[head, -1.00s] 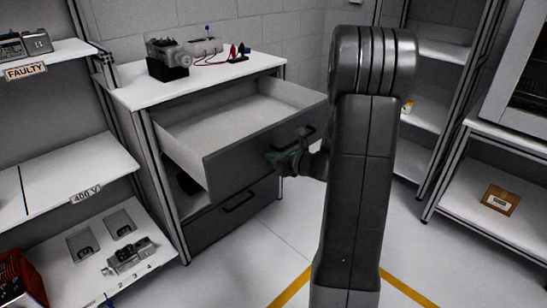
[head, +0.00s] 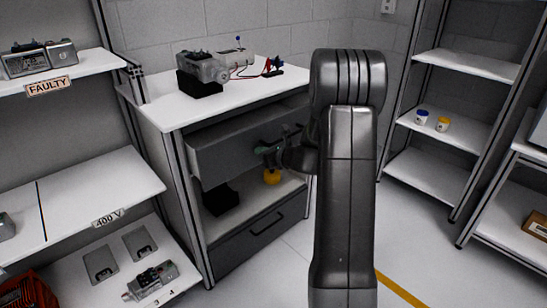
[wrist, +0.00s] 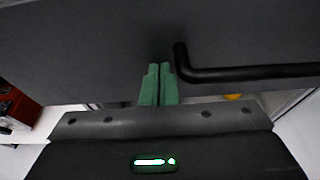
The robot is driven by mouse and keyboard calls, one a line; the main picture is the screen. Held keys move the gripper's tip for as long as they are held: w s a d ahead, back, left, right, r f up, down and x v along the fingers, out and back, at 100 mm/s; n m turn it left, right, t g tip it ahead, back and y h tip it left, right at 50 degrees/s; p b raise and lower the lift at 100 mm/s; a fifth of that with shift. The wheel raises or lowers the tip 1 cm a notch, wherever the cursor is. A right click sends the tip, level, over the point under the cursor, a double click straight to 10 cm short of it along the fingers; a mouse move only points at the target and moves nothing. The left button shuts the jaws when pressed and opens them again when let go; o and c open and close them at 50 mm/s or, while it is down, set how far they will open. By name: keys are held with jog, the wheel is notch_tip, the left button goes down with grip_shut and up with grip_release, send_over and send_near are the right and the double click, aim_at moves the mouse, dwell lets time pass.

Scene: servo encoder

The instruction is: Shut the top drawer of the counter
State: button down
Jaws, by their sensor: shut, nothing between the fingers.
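The top drawer's grey front (head: 225,153) stands a short way out from the white-topped counter (head: 160,113), with a narrow gap showing above it. My gripper (head: 270,152) is at the drawer front, near its middle. In the wrist view my green fingers (wrist: 159,84) are together and empty, pointing at the grey front (wrist: 90,50). They are just left of the black bar handle (wrist: 250,72) and not around it. The tips seem to touch the front or be very close to it. My arm hides the drawer's right end in the head view.
Below the drawer is an open bay with a black box (head: 220,200) and a yellow item (head: 271,176). A lower drawer (head: 250,230) is shut. A motor (head: 203,68) and leads are on the countertop. Shelves (head: 95,195) stand close at left; floor is clear in front.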

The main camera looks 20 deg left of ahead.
jog(key=w+a, duration=0.1)
jog(key=a, duration=0.2)
jog(key=w+a+p, duration=0.1)
jog(key=a, duration=0.2)
jog(key=w+a+p, duration=0.1)
jog(key=a, duration=0.2)
jog(key=shift+w+a, duration=0.1)
jog(key=shift+w, duration=0.25)
jog(key=shift+w+r, duration=0.1)
jog(key=shift+r, duration=0.05)
jog(key=shift+a+r, duration=0.1)
jog(key=shift+r, duration=0.05)
